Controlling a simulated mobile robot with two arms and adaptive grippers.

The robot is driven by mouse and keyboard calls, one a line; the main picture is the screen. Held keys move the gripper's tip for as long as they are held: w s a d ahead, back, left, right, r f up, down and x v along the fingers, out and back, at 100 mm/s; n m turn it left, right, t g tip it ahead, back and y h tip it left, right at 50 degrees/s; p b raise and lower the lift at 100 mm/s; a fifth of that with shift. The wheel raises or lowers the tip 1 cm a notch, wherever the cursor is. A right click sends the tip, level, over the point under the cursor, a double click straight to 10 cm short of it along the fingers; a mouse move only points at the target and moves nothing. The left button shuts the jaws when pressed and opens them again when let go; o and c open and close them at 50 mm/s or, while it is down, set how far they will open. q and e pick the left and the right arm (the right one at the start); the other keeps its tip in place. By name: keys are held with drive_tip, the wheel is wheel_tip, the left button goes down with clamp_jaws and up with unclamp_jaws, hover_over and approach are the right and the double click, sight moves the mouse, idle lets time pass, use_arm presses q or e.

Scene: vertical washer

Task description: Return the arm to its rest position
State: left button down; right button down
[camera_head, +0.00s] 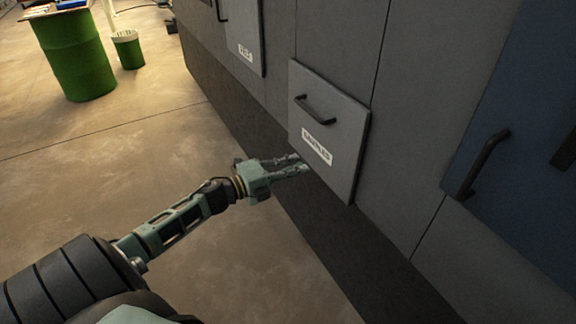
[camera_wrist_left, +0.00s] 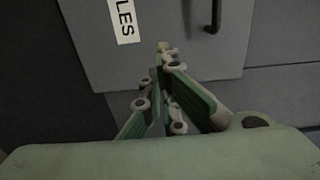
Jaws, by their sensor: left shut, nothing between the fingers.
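My left arm reaches in from the lower left of the head view. Its gripper (camera_head: 298,166) is shut and empty, in front of the lower part of a grey cabinet panel (camera_head: 346,126) with a black handle (camera_head: 315,108) and a white label. In the left wrist view, the shut fingers (camera_wrist_left: 162,50) converge in front of the same panel (camera_wrist_left: 185,50). The label (camera_wrist_left: 125,20) and part of the handle (camera_wrist_left: 213,15) show above them. Whether the fingertips touch the panel cannot be told. My right gripper is not in view.
Grey cabinets fill the right side, with a dark blue door (camera_head: 520,150) and its black handle (camera_head: 482,164). The labelled panel stands out a little from its neighbours. A green barrel (camera_head: 72,58) and a green bin (camera_head: 128,50) stand far left. The floor (camera_head: 120,150) between is clear.

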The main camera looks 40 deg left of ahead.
use_arm(q)
drive_tip(key=s+a+f+n+g+y, duration=0.1)
drive_tip(key=s+f+n+y, duration=0.15)
drive_tip(key=f, duration=0.45)
drive_tip(key=s+a+f+n+g+y, duration=0.1)
drive_tip(key=s+f+n+y, duration=0.2)
drive_tip(key=f, duration=0.4)
drive_tip(key=s+a+f+n+y, duration=0.15)
drive_tip(key=f+n, duration=0.25)
drive_tip(key=f, duration=0.4)
drive_tip(key=s+d+f+n+g, duration=0.3)
drive_tip(key=s+f+n+g, duration=0.2)
drive_tip(key=s+f, duration=0.85)
drive_tip(key=s+d+f+n+g, duration=0.2)
drive_tip(key=s+d+f, duration=0.3)
drive_tip(key=s, duration=0.5)
drive_tip(key=s+d+f+n+g, duration=0.1)
drive_tip(key=s+d+f+g, duration=0.2)
drive_tip(key=s+d+f, duration=0.3)
drive_tip(key=s+d+f+n+g, duration=0.2)
drive_tip(key=s+d+f, duration=0.4)
drive_tip(key=s, duration=0.7)
drive_tip(key=shift+s+f+n+g, duration=0.35)
drive_tip(key=shift+f+g, duration=0.25)
drive_tip(key=shift+g, duration=0.2)
